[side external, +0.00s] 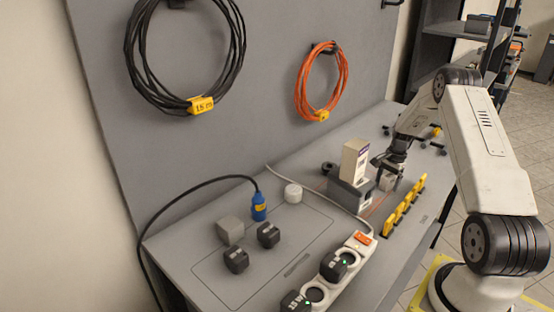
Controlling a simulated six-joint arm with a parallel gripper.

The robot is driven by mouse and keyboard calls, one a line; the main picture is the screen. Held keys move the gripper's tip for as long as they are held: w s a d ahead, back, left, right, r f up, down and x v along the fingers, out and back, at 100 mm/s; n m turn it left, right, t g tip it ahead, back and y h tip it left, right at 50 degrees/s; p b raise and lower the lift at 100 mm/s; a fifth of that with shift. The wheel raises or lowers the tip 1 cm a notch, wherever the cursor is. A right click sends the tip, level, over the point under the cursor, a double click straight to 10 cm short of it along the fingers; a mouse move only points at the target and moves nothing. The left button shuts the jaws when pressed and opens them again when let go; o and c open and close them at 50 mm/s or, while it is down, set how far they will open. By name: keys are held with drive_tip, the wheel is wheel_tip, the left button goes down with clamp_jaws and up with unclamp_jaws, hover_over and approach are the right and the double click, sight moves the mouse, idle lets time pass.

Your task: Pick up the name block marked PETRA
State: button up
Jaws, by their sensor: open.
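No lettering that reads PETRA is legible in the side external view, so I cannot tell for sure which thing is that name block. A small pale block (387,183) sits on the bench at my gripper (390,168). My gripper points down with its fingers at or just above this block. It is open; I cannot tell whether the fingers touch the block.
A tall cream box (354,160) on a grey stand (350,193) is close left of my gripper. A white power strip (350,254) with dark plugs lies in front.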

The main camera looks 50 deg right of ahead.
clamp_jaws()
drive_tip(key=shift+r, duration=0.2)
idle(0.3)
drive_tip(key=shift+r, duration=0.55)
drive_tip(key=s+a+r, duration=0.9)
drive_tip(key=s+r, duration=0.1)
drive_tip(key=r, duration=0.1)
drive_tip(key=shift+a+r, duration=0.25)
drive_tip(key=shift+a, duration=0.1)
idle(0.3)
